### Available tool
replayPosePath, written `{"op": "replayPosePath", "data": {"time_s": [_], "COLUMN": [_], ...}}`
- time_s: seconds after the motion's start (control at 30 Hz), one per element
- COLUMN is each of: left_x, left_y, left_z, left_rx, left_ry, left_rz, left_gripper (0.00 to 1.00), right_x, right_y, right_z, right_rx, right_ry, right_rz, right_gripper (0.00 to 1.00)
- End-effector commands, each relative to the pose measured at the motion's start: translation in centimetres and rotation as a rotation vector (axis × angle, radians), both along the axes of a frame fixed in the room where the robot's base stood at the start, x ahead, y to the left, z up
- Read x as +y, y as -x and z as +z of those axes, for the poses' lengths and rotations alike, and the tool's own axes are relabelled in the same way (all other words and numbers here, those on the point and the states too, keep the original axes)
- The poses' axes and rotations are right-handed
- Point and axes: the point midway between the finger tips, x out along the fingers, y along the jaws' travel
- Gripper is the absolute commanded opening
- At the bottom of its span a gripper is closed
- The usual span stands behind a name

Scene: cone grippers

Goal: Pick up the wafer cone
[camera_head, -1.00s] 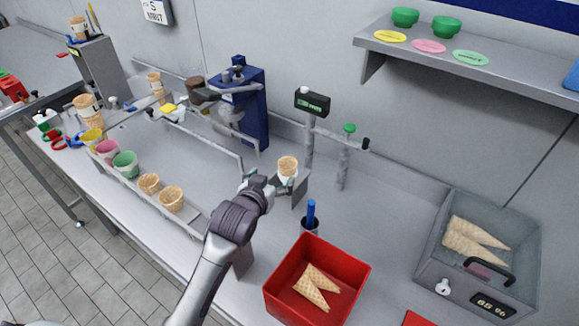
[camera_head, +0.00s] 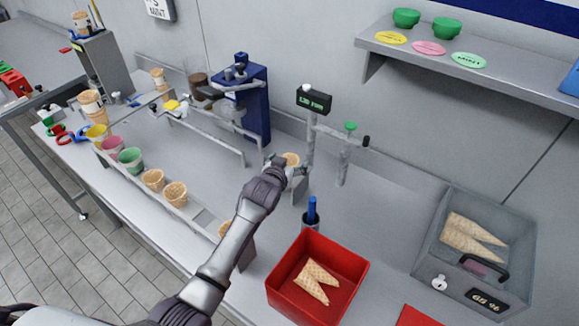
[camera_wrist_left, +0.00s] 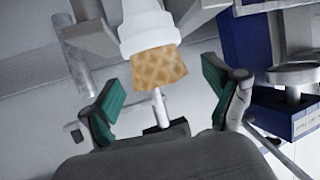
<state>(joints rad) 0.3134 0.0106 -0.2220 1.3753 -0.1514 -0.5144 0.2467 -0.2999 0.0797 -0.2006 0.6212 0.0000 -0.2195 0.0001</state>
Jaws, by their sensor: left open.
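A wafer cone (camera_head: 291,158) stands at the dispenser post in the middle of the counter, partly hidden behind my left gripper (camera_head: 284,172) in the head view. In the left wrist view the wafer cone (camera_wrist_left: 158,68) shows its waffle-patterned end sticking out of a white round sleeve (camera_wrist_left: 148,27). My left gripper (camera_wrist_left: 163,98) is open, its two green-padded fingers apart on either side of the wafer cone's end. I see no clear contact between the pads and the cone. My right gripper is not in view.
A red bin (camera_head: 350,281) with pointed cones stands in front, beside a blue-handled tool in a cup (camera_head: 312,210). A rack (camera_head: 203,217) of cups and wafer cones lies left. A blue machine (camera_head: 258,100) stands behind, a lidded clear box (camera_head: 430,262) right.

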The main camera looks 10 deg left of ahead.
Motion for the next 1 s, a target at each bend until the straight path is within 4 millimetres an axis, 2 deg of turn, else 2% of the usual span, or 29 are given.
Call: {"op": "replayPosePath", "data": {"time_s": [0.13,0.17,0.4,0.77,0.87,1.0], "left_x": [0.0,0.0,0.0,0.0,0.0,0.0], "left_y": [0.0,0.0,0.0,0.0,0.0,0.0], "left_z": [0.0,0.0,0.0,0.1,0.8,3.3], "left_rx": [0.0,0.0,0.0,0.0,-0.001,-0.007], "left_ry": [0.001,0.001,0.001,0.001,0.001,0.002], "left_rz": [0.0,0.0,0.0,0.0,0.0,0.0], "left_gripper": [0.89,0.85,0.45,0.45,0.45,0.45], "right_x": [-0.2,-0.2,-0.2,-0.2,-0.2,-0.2], "right_y": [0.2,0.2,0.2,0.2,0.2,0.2], "right_z": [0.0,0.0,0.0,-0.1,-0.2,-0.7], "right_rx": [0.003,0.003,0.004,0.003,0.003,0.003], "right_ry": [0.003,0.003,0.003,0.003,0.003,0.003], "right_rz": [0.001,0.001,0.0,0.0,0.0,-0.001], "right_gripper": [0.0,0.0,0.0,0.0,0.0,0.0]}}
